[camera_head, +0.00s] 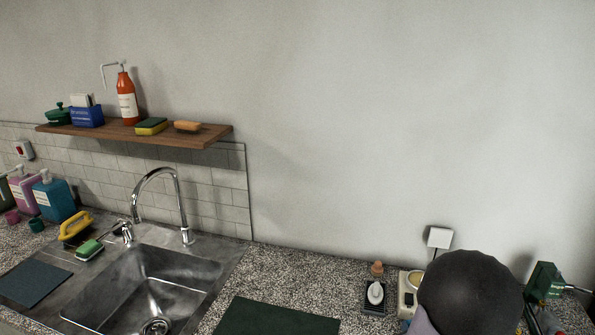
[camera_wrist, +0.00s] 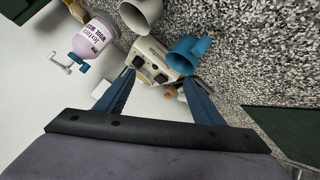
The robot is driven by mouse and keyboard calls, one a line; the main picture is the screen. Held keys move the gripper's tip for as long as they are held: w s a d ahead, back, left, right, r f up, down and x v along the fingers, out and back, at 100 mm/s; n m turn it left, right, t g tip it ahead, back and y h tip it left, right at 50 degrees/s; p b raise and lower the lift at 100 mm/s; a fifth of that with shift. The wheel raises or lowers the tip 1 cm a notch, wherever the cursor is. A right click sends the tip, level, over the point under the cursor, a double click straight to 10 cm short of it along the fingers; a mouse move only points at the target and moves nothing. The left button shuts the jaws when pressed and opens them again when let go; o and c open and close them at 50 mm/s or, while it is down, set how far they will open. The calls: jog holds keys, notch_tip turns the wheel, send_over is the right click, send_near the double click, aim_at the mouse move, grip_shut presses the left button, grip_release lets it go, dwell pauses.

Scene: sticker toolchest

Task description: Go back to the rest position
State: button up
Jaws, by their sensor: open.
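My gripper (camera_wrist: 160,78) shows in the wrist view with its two blue fingers spread apart and nothing between them. The fingertips are over or near a cream-coloured device (camera_wrist: 152,57) with dark parts on top; the gap between them cannot be judged. In the head view a dark rounded part of my arm stands at the lower right, and the fingers are hidden there.
A blue cup-like piece (camera_wrist: 189,52) and a white cup-like piece (camera_wrist: 141,12) are close to the fingertips. The sink (camera_head: 165,275), faucet (camera_head: 178,195) and wooden shelf (camera_head: 205,136) are left; a dark mat (camera_head: 270,317) lies on the speckled counter.

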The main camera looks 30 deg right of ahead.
jog(key=w+a+n+g+y+p, duration=0.15)
jog(key=w+a, duration=0.25)
jog(key=a, duration=0.6)
jog(key=w+a+m+g+y, duration=0.1)
jog(key=w+a+y, duration=0.25)
jog(key=a, duration=0.55)
jog(key=s+a+r+n+g+y, duration=0.1)
jog(key=s+a, duration=0.3)
jog(key=a, duration=0.7)
jog(key=s+a+r+n+g+y, duration=0.1)
jog(key=s+a+g, duration=0.2)
jog(key=a, duration=0.8)
jog(key=shift+s+g+y+p, duration=0.35)
jog(key=shift+s+y+p, duration=0.1)
jog(key=shift+s, duration=0.5)
